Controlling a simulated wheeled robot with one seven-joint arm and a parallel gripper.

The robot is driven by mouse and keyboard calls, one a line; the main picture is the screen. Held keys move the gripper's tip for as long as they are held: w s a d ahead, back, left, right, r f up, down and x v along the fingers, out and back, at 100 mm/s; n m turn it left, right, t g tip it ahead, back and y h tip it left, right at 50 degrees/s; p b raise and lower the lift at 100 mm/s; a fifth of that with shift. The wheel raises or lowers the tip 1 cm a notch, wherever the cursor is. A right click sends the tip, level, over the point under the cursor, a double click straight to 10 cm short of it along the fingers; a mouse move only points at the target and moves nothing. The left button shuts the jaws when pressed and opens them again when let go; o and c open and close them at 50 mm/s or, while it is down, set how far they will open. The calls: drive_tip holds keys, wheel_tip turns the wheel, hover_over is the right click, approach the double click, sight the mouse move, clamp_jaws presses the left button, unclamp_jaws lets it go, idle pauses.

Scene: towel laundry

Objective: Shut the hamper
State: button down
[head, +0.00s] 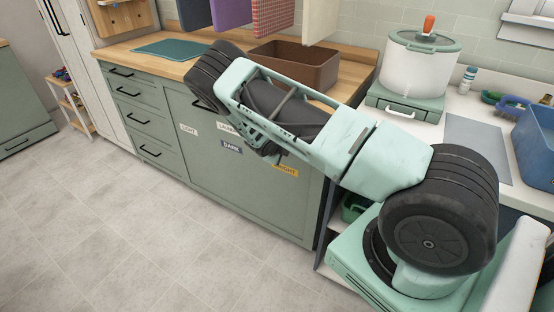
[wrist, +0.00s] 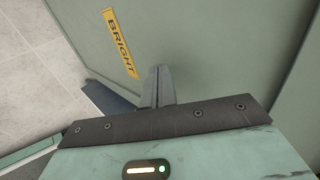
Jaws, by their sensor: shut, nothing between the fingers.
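The hamper front (head: 225,185) is a broad sage-green panel in the cabinet under the wooden counter. It bears labels reading LIGHT (head: 188,129), DARK (head: 232,147) and BRIGHT (head: 286,171), the last partly covered by my arm. In the head view the panel looks about flush with the drawers, but my arm hides much of its upper edge. In the wrist view my gripper (wrist: 160,72) is shut and empty, with its fingertips close to the green panel beside the BRIGHT label (wrist: 121,42). I cannot tell whether the fingertips touch it.
Drawers (head: 140,110) with black handles stand left of the hamper. A brown bin (head: 295,65) and teal mat (head: 172,48) lie on the counter, with hanging towels (head: 272,18) above. A white pot (head: 415,70) stands at right. The tiled floor (head: 90,200) in front is clear.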

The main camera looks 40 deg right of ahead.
drive_tip(key=shift+w+d, duration=0.2)
drive_tip(key=shift+d, duration=0.5)
drive_tip(key=shift+d+r, duration=0.15)
